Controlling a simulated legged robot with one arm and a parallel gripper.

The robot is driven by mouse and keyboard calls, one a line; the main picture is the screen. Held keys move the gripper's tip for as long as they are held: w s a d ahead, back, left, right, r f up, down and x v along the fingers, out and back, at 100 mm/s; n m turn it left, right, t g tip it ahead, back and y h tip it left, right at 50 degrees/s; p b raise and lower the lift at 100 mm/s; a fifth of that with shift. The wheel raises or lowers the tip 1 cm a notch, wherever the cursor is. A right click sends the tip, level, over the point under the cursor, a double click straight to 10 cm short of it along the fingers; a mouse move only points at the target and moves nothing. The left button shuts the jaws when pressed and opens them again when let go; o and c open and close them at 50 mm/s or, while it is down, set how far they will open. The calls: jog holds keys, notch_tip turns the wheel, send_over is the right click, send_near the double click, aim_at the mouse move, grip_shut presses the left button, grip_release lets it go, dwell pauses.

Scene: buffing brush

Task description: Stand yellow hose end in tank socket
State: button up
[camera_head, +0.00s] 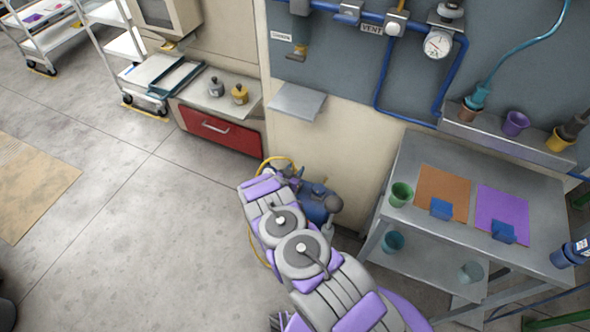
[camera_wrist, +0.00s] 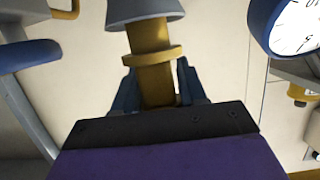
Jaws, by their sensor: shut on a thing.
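In the wrist view, my gripper (camera_wrist: 156,80) has its two dark blue fingers on either side of a yellow hose end (camera_wrist: 150,45) with a raised collar. A grey flared piece (camera_wrist: 145,9) sits at its top edge in the picture; I cannot tell whether it is part of the hose end. In the head view, my arm reaches down beside the wall, and a yellow hose (camera_head: 262,247) loops around the wrist. A blue rounded body (camera_head: 318,205), perhaps the tank, is just right of the gripper. I cannot make out its socket.
A blue-rimmed gauge (camera_wrist: 298,28) is close on the right in the wrist view. A grey table (camera_head: 543,200) with cups and coloured mats stands at right. A red-drawer cabinet (camera_head: 222,128) stands behind at left.

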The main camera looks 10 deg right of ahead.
jog(key=shift+f, duration=0.2)
jog(key=o, duration=1.2)
jog(key=p+v, duration=0.4)
jog(key=v, duration=1.3)
jog(key=shift+s+a, duration=0.15)
jog(key=shift+s, duration=0.05)
jog(key=shift+w, duration=0.1)
